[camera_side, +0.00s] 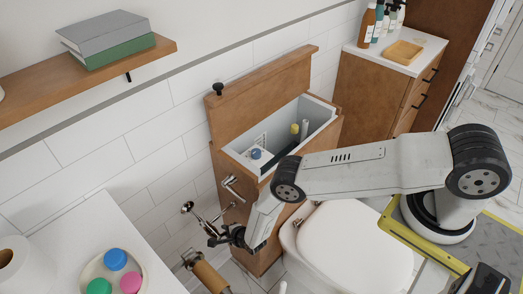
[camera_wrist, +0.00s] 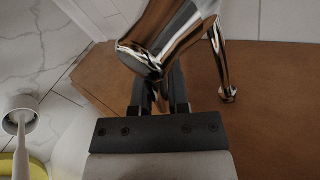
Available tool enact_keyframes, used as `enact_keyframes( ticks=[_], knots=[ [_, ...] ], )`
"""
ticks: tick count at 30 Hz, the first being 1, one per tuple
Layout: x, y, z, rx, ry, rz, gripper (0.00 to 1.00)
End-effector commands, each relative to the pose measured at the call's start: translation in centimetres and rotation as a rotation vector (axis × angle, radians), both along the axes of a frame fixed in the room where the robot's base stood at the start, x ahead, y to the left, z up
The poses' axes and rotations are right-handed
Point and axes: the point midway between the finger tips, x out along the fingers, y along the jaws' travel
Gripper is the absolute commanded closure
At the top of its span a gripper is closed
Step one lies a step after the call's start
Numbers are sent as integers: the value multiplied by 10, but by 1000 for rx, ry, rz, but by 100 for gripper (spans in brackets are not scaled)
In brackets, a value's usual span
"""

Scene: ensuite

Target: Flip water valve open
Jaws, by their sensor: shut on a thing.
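The water valve (camera_side: 188,208) is a chrome fitting beside the left side of the wooden toilet cistern box (camera_side: 245,225). My gripper (camera_side: 224,237) reaches down to it from the right in the side view. In the wrist view, my gripper's dark fingers (camera_wrist: 160,98) are shut on the lower part of a shiny chrome piece of the valve (camera_wrist: 165,35). A thinner chrome arm (camera_wrist: 222,65) stands right of it and ends against the brown wood. The fingertips are partly hidden by the chrome, and how far the valve is turned cannot be told.
The cistern is open on top, with a blue-capped part (camera_side: 256,153) inside. The white toilet seat (camera_side: 350,245) lies below my arm. A brown roll (camera_side: 210,277) is near the gripper. A white counter (camera_side: 95,225) with coloured discs is at left; a wooden cabinet (camera_side: 370,95) stands behind.

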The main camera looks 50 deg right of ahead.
Motion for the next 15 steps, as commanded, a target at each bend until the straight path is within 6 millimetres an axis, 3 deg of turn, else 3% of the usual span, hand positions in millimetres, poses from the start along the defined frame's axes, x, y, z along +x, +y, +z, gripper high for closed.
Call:
enact_keyframes(
  ticks=[15],
  knots=[
    [1, -9, 16, -329, -2, -6, 100]
  ],
)
